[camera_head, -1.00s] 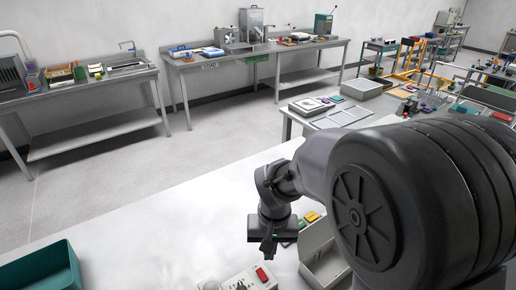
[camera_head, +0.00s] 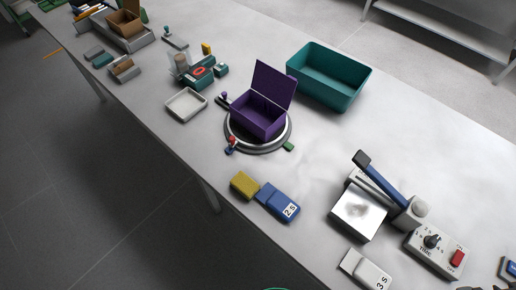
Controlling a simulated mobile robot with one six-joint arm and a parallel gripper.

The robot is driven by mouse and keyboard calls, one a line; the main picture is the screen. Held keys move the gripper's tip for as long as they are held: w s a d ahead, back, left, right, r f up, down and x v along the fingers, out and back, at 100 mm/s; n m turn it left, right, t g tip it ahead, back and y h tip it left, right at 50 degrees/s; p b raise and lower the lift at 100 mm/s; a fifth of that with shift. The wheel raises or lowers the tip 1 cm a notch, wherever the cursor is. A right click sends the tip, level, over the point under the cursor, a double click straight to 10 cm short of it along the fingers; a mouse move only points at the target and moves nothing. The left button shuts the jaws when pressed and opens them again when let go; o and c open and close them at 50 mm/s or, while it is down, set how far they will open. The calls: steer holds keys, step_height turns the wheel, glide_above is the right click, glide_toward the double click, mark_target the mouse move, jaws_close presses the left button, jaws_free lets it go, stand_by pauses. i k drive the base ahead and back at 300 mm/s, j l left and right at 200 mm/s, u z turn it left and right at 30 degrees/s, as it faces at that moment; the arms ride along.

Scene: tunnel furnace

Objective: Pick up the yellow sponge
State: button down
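A small yellow block that looks like the yellow sponge (camera_head: 244,184) lies flat on the pale table (camera_head: 300,190), near its front edge. It sits just left of a blue box with a numbered label (camera_head: 279,202), touching it or very close. Nothing covers the yellow block from above.
An open purple box (camera_head: 258,119) stands on a round turntable behind the yellow block. A teal bin (camera_head: 328,82) is farther back. A device with a blue lever (camera_head: 381,189) and a dial box (camera_head: 434,248) stand to the right. The table left of the yellow block is clear.

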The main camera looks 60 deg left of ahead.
mark_target(244, 186)
steer(key=u, duration=0.45)
steer(key=k+u, duration=0.15)
steer(key=u, duration=0.25)
steer(key=j+u, duration=0.1)
steer(key=u, duration=0.35)
steer(key=k+j+u, duration=0.1)
steer(key=u, duration=0.75)
